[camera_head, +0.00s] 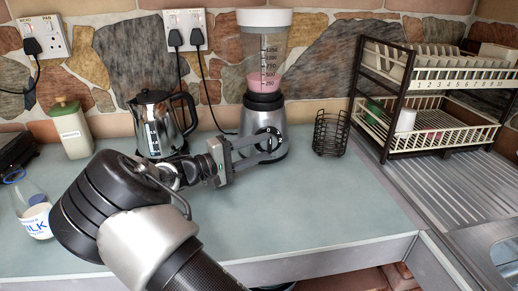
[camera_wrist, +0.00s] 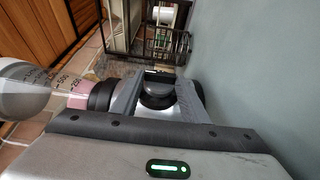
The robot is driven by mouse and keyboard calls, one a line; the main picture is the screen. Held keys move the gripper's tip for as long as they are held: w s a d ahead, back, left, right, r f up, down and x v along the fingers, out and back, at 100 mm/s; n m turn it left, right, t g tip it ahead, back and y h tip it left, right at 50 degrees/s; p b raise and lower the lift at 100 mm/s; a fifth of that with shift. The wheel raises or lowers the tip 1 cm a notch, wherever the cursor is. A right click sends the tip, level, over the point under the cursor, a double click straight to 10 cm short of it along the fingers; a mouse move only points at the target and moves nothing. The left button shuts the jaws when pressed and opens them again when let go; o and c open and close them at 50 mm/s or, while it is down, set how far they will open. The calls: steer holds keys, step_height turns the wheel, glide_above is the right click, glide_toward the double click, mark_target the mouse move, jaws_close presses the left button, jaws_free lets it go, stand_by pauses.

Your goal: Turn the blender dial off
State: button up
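The blender (camera_head: 264,80) stands at the back of the counter, a clear jug with pink liquid on a silver base. Its round black dial (camera_head: 268,139) faces front, with a 0 and a 2 visible beside it. My gripper (camera_head: 268,144) reaches it from the left, one finger above the dial and one below. In the wrist view, the dial (camera_wrist: 156,90) sits between the two fingers of my gripper (camera_wrist: 158,92), filling most of the gap. I cannot tell whether the fingers press on it. The dial's pointer is too small to read.
A steel kettle (camera_head: 160,122) stands left of the blender, behind my arm. A wire basket (camera_head: 331,133) is close on the right, beside a dish rack (camera_head: 445,138). A green-lidded canister (camera_head: 72,130) and a milk bottle (camera_head: 36,212) are left. The front counter is clear.

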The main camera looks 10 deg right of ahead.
steer(key=o, duration=0.4)
steer(key=shift+d, duration=0.1)
steer(key=shift+o, duration=0.2)
steer(key=p+v, duration=0.1)
steer(key=v, duration=1.6)
steer(key=shift+a+p, duration=0.3)
steer(key=shift+p, duration=0.1)
